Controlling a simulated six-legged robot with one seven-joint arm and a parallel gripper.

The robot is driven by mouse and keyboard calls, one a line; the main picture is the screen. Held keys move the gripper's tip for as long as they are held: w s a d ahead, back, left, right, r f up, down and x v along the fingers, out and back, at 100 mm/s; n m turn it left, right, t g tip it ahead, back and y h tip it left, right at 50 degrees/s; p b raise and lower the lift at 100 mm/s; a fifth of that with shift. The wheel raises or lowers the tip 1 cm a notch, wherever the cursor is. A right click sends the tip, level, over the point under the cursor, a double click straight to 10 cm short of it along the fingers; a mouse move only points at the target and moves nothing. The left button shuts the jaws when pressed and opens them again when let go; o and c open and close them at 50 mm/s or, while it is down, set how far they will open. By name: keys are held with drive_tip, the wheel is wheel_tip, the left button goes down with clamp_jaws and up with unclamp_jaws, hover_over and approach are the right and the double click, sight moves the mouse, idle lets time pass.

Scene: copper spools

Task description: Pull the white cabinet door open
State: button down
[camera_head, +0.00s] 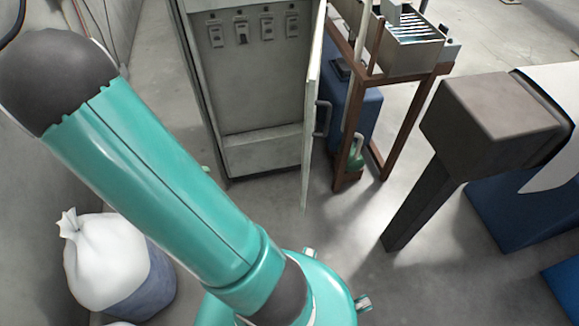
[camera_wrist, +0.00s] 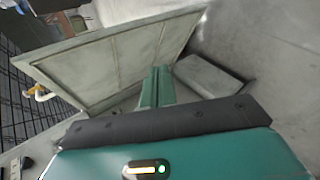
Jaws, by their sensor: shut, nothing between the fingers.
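The white cabinet (camera_head: 262,150) stands upright at the top centre of the head view, with switches on its inner panel. Its door (camera_head: 313,100) stands swung outward, seen nearly edge-on, with a dark handle (camera_head: 322,118) on its outer face. In the wrist view a pale framed panel (camera_wrist: 110,60), which looks like the door's inner face, stretches across the upper left. My gripper (camera_wrist: 157,86) shows there with its teal fingers together and empty, close in front of the panel. I cannot tell whether they touch. In the head view my arm hides the fingers.
A brown metal stand (camera_head: 405,85) with a machine on top is right of the door. A dark boxy post (camera_head: 480,125) stands further right, near blue blocks. A tied white sack (camera_head: 105,255) on a blue drum is at lower left. Floor before the door is clear.

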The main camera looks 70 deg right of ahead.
drive_tip(key=s+d+f+n+g+h, duration=0.15)
drive_tip(key=s+d+f+h, duration=0.35)
drive_tip(key=f, duration=0.5)
drive_tip(key=s+d+f+m+g+h, duration=0.1)
drive_tip(key=s+d+f+g+h, duration=0.1)
drive_tip(key=s+d+f, duration=0.55)
drive_tip(key=s+f+x, duration=0.1)
drive_tip(key=f+x, duration=0.1)
drive_tip(key=x, duration=0.9)
drive_tip(key=shift+s, duration=0.2)
drive_tip(key=shift+f+n+t, duration=0.15)
drive_tip(key=shift+n+t, duration=0.1)
